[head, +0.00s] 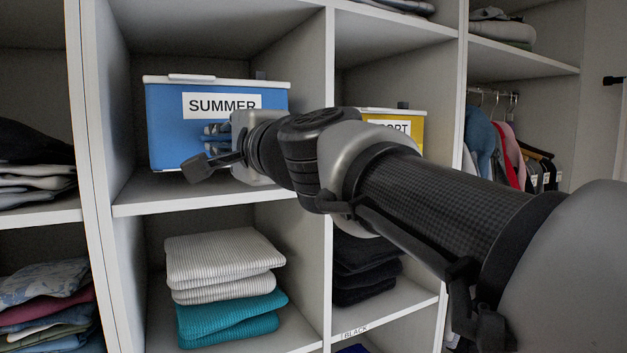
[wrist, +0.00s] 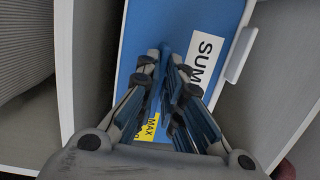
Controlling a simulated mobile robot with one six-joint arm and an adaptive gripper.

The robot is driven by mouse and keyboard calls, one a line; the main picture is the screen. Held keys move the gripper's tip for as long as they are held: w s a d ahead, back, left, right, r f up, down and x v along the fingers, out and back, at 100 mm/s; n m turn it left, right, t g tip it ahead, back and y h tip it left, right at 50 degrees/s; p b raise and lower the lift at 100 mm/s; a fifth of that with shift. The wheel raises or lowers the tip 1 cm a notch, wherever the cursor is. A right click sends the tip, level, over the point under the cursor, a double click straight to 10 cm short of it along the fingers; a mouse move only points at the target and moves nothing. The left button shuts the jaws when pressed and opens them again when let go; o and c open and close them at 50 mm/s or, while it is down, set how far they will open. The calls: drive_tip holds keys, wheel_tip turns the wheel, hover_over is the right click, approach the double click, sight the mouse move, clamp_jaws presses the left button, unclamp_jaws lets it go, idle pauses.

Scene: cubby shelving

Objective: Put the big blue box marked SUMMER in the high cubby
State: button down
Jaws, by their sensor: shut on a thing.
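The big blue box (head: 165,125) with a pale lid and a white SUMMER label is inside the upper middle cubby (head: 140,198), behind its front edge. In the head view I cannot tell whether its underside touches the cubby floor. My gripper (head: 215,132) is at the box's front, just below the label, and shut on it. In the wrist view the fingers (wrist: 166,62) close on a blue part of the front of the box (wrist: 140,30). The exact grip is partly hidden by the fingers.
A yellow box (head: 408,122) stands in the cubby to the right, partly behind my arm. Folded striped and teal cloths (head: 225,260) fill the cubby below. Dark folded clothes (head: 365,265) lie lower right. Upright dividers (head: 330,60) flank the cubby closely.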

wheel_tip(320, 180, down, 4)
drive_tip(key=b, duration=0.2)
drive_tip(key=shift+r+b, duration=0.2)
drive_tip(key=shift+b, duration=0.15)
drive_tip(key=c, duration=1.8)
unclamp_jaws()
drive_tip(key=shift+f, duration=0.1)
drive_tip(key=shift+o, duration=0.2)
